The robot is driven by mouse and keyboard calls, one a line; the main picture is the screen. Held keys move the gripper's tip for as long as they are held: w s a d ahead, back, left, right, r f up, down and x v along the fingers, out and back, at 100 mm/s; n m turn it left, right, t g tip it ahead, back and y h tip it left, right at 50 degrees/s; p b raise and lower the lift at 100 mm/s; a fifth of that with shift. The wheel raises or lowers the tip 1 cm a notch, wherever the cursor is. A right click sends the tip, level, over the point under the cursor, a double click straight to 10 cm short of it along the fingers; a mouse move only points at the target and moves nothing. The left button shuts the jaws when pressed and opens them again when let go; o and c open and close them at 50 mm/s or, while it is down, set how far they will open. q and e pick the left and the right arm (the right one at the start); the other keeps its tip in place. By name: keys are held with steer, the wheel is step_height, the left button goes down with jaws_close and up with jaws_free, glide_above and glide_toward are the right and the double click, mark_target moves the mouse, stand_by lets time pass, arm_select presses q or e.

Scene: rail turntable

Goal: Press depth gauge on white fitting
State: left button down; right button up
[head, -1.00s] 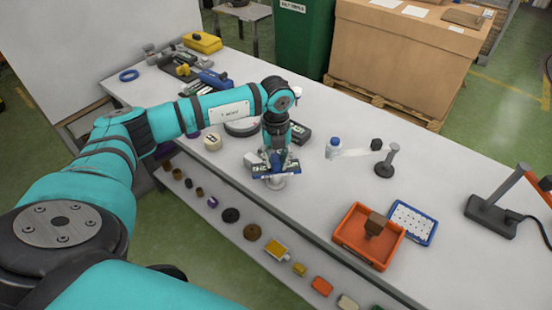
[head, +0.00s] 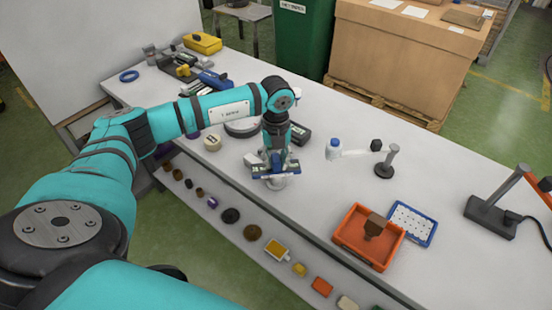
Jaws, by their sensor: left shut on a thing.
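My left gripper (head: 276,164) points down at the front edge of the table, shut on a blue and grey depth gauge (head: 262,171). The gauge lies across the gripper, roughly level. A white fitting (head: 277,182) shows directly below the gauge, partly hidden by it and the gripper. The gauge appears to be touching or just above the fitting; I cannot tell which. My right gripper is not in view.
An orange tray (head: 340,239) with a brown block (head: 374,225) and a blue-rimmed tray (head: 427,229) stand to the right. A white bottle (head: 334,150) and a small stand (head: 385,168) are behind. Blue tools (head: 213,80) lie at the back left.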

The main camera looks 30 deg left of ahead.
arm_select(q)
steer(key=shift+r+p, duration=1.9)
steer(key=shift+r, duration=1.45)
